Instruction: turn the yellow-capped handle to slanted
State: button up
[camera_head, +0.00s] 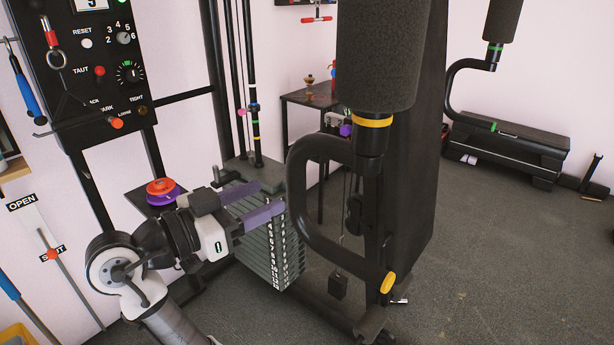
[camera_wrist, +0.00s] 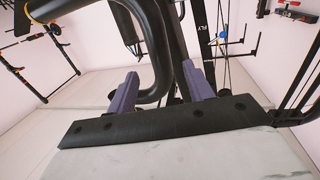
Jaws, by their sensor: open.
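The yellow-capped handle (camera_head: 308,215) is a thick black bent tube hanging below a dark foam roller with a yellow ring. Its yellow cap (camera_head: 388,283) is at the low right end, so the tube's lower run slopes down to the right. My gripper (camera_head: 272,197) is open, its two purple fingers pointing right toward the tube's left side, in front of the plate stack. In the wrist view my gripper (camera_wrist: 160,69) has the black bent tube (camera_wrist: 163,45) showing between and beyond its fingers. I cannot tell the exact gap; the cap is not visible there.
A numbered weight stack (camera_head: 275,250) stands below my gripper. A black machine column (camera_head: 415,140) rises behind the handle. A control panel (camera_head: 95,70) is at the upper left, and red and purple discs (camera_head: 162,191) lie on a shelf.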

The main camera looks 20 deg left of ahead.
jog(key=p+x, duration=0.2)
jog(key=x, duration=0.8)
jog(key=shift+r, duration=0.1)
grip_shut()
